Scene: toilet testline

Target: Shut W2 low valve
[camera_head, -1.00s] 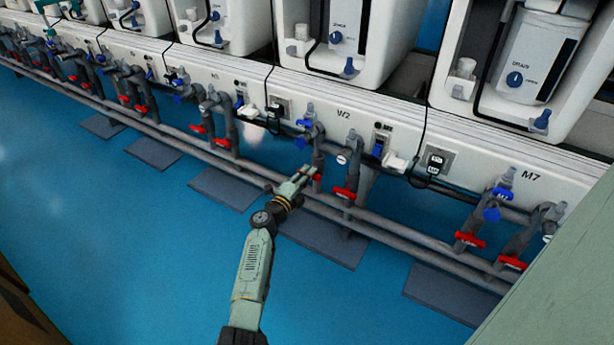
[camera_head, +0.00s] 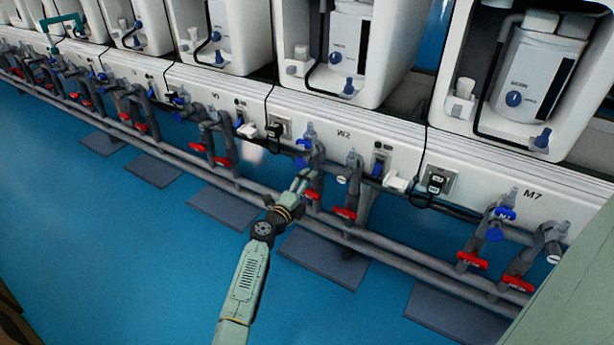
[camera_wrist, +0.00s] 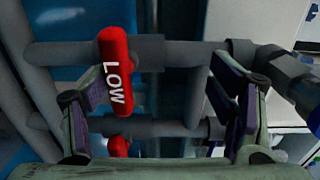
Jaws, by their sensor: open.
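A red valve handle marked LOW (camera_wrist: 115,72) stands lengthwise in the wrist view, in front of a grey pipe. My gripper (camera_wrist: 165,88) is open, with its fingers to either side; the handle is nearer the left finger and nothing is clamped. In the head view my gripper (camera_head: 305,179) is at the pipes below the W2 label (camera_head: 343,133). A red handle (camera_head: 312,194) shows just beside its fingertips, partly hidden. Another W2 red handle (camera_head: 344,213) is to its right. Contact cannot be told.
A blue valve (camera_head: 303,144) sits above my gripper. A second red handle (camera_wrist: 118,147) shows low in the wrist view. Grey pipes (camera_head: 400,246) run along the wall. A black cable (camera_head: 415,200) hangs at the right.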

